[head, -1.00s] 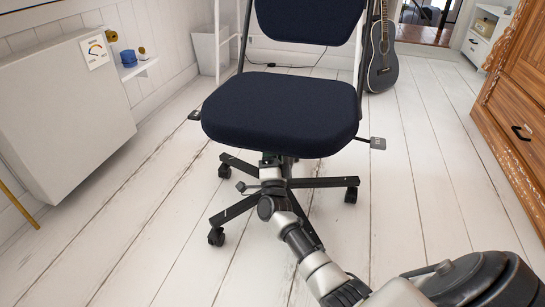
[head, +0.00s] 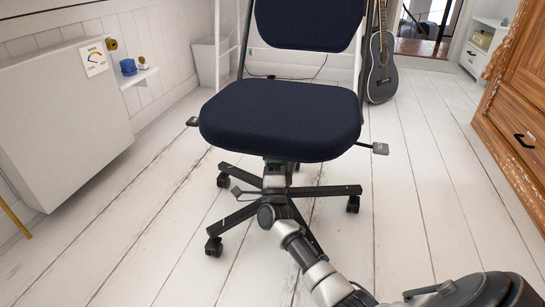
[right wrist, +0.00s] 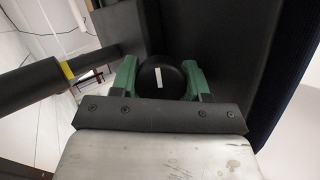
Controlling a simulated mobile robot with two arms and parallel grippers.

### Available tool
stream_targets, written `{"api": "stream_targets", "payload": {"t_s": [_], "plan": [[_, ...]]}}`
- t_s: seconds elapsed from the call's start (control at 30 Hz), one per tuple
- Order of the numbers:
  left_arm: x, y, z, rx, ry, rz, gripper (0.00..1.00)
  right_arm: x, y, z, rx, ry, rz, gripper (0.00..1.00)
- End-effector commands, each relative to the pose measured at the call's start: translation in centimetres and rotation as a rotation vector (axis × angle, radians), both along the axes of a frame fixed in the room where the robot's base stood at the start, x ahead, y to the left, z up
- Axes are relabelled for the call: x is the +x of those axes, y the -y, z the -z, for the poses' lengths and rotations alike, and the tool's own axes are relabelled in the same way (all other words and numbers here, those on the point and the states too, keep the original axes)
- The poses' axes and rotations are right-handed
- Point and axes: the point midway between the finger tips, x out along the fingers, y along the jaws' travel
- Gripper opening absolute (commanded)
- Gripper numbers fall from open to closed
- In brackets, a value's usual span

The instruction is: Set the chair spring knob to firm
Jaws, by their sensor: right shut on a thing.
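The dark blue office chair (head: 280,118) stands in the middle of the head view. Its spring knob (right wrist: 158,76), a round black knob with a white mark, shows under the seat in the right wrist view. The white mark stands nearly upright in that picture. My right gripper (right wrist: 160,78) has its green fingers on both sides of the knob and is shut on it. In the head view my right arm reaches in from the bottom right to below the seat front, and the seat hides the knob. My left gripper is not in view.
Levers (head: 373,148) stick out at both sides of the seat. The black wheeled base (head: 325,190) spreads around my right forearm. A guitar (head: 380,70) stands behind, a wooden cabinet (head: 515,100) at right, a white box (head: 60,120) at left. The floor between is clear.

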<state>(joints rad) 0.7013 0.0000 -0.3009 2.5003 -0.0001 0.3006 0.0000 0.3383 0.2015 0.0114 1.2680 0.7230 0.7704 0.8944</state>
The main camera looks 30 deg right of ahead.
Motion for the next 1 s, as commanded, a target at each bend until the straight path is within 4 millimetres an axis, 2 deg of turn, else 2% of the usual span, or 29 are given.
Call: {"api": "stream_targets", "payload": {"t_s": [0.13, 0.17, 0.3, 0.33, 0.67, 1.0], "plan": [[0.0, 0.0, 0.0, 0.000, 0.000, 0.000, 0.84, 0.0, 0.0, 0.1, 0.004, 0.000, -0.001, 0.22], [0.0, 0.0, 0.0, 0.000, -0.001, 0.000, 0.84, 0.0, 0.0, 0.1, 0.004, 0.000, -0.001, 0.47], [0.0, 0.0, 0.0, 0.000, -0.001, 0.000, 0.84, 0.0, 0.0, 0.1, 0.003, -0.001, -0.001, 0.69], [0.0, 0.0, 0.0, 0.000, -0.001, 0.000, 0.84, 0.0, 0.0, 0.1, 0.003, -0.001, -0.001, 0.71], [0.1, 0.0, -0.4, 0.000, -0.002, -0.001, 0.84, -0.3, -0.2, 0.3, 0.002, -0.003, 0.000, 0.71], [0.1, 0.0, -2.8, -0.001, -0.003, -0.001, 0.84, -3.9, -2.4, 3.5, 0.003, -0.004, -0.001, 0.71]]}}
